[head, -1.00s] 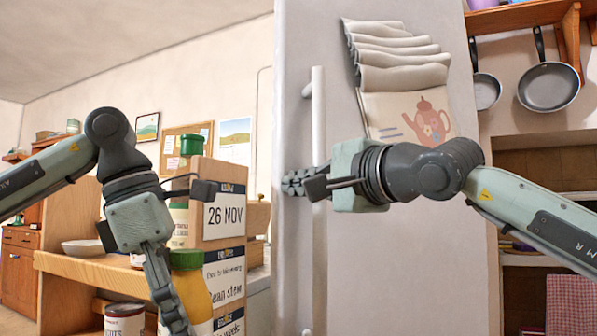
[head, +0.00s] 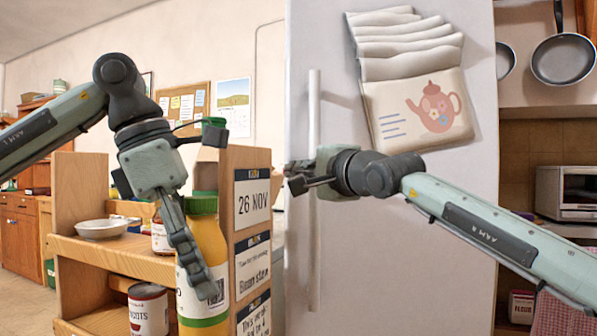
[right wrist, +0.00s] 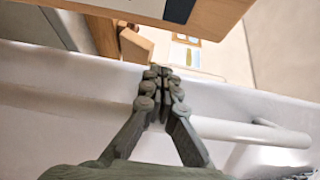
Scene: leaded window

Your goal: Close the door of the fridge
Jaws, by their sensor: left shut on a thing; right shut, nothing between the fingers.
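The fridge door (head: 400,225) faces me, white, with a long vertical handle (head: 314,250) near its left edge. How far it stands open I cannot tell. My right gripper (head: 296,180) is shut and empty in front of the handle's middle, fingers toward the door's left edge. In the right wrist view its closed fingers (right wrist: 161,72) cross the handle bar (right wrist: 235,132); whether they touch it I cannot tell. My left gripper (head: 205,285) points down, shut on a yellow bottle (head: 212,240) with a green cap. Its fingers partly hide the bottle.
A wooden shelf unit (head: 85,250) with a bowl (head: 102,229) and a tin (head: 148,310) stands left of the fridge. Note cards (head: 252,205) hang on its side. Cloths with a teapot picture (head: 420,105) hang on the door. A pan (head: 563,60) and microwave (head: 565,192) are at right.

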